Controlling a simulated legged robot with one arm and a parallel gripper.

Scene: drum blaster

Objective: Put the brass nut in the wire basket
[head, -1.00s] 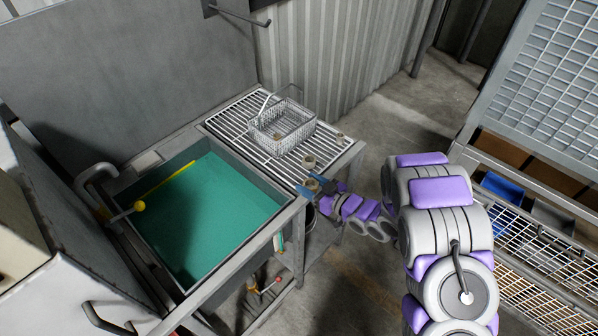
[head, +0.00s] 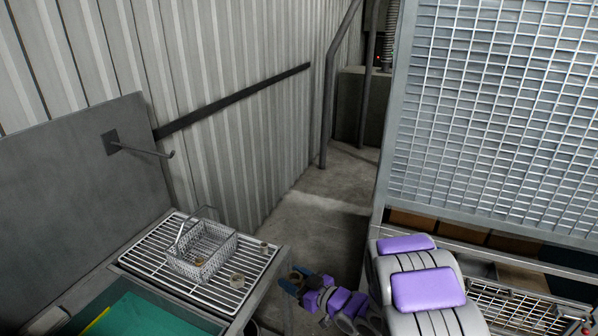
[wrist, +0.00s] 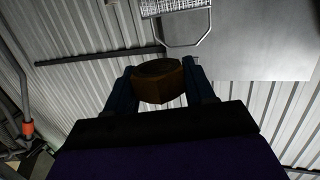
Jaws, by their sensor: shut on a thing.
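My gripper (head: 296,279) is shut on a brass nut (wrist: 160,88), a brown hexagonal ring held between the two blue fingers in the wrist view. In the head view, my gripper is to the right of the sink stand and of the wire basket, apart from both. The wire basket (head: 190,268) stands upright on the white slatted rack, its handle raised. A small brownish thing shows inside it, too small to name. The basket's underside and handle also appear at the top of the wrist view (wrist: 178,6).
Two other nut-like rings sit on the slatted rack (head: 150,262), one in front of the basket (head: 237,280) and one at its right (head: 264,247). The teal sink (head: 140,318) is at lower left. A mesh-fronted shelf (head: 490,110) stands at right. Floor (head: 318,215) is clear beyond.

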